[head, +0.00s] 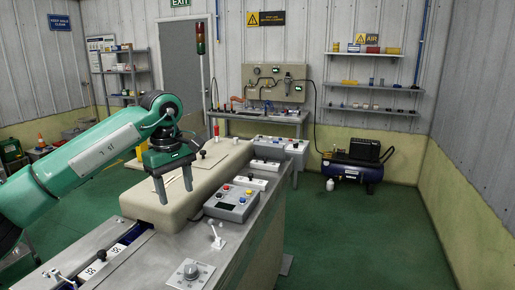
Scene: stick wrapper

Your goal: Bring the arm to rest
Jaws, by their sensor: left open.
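My left arm (95,160), green with a pale label plate, reaches in from the left. My left gripper (175,195) points down with its two grey fingers apart and nothing between them. It hangs over the beige cover of the wrapper (208,172), and I cannot tell how far above it. My right gripper does not show.
A control box (232,204) with coloured buttons, a small lever (217,240) and a dial plate (190,273) sit on the metal bench. White printed packs (97,268) lie in a channel at front left. A blue compressor (352,170) stands behind on open green floor.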

